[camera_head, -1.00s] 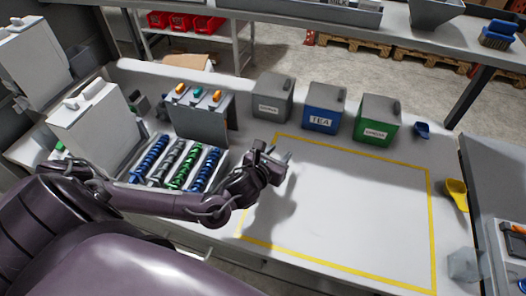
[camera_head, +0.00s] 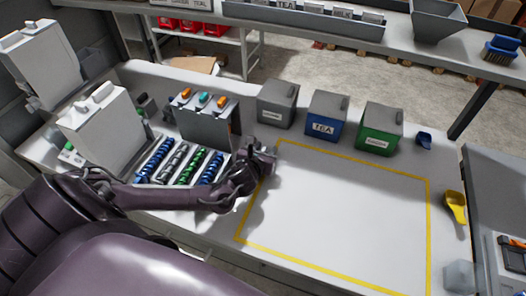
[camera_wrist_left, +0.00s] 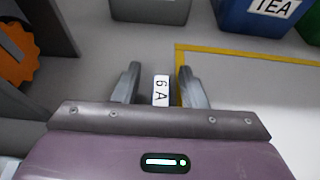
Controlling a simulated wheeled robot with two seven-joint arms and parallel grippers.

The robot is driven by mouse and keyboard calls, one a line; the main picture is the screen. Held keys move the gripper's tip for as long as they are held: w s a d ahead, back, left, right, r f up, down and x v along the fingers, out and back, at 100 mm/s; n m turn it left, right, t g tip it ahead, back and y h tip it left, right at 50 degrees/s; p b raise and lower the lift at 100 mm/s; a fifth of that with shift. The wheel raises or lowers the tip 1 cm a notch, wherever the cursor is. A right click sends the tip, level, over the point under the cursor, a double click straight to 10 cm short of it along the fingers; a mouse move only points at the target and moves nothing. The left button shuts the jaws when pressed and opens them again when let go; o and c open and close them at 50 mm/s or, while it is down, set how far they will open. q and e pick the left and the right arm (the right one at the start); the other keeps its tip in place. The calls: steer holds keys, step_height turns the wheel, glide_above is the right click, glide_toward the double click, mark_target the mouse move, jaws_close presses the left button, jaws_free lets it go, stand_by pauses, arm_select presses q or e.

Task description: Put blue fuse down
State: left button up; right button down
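My left gripper (camera_head: 266,157) is over the bench by the far left corner of the yellow-outlined area, right of the fuse rows. In the left wrist view its two fingers (camera_wrist_left: 160,84) stand apart. A white piece marked "6 A" (camera_wrist_left: 161,90) shows between them, with a gap on each side. No blue body shows around it, so I cannot tell whether it belongs to the blue fuse. Blue coiled rows (camera_head: 155,158) sit in the dispenser beside grey and green ones. My right gripper is not in view.
The yellow-outlined area (camera_head: 345,215) is bare. Behind it stand a grey canister (camera_head: 277,103), a blue TEA canister (camera_head: 326,117) and a green canister (camera_head: 379,129). A dispenser with orange and teal knobs (camera_head: 204,98) is left of the gripper. A yellow scoop (camera_head: 455,206) lies at right.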

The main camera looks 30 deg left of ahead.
arm_select(q)
steer(key=shift+s, duration=0.1)
steer(key=shift+c, duration=0.9)
jaws_close()
steer(key=shift+r, duration=0.1)
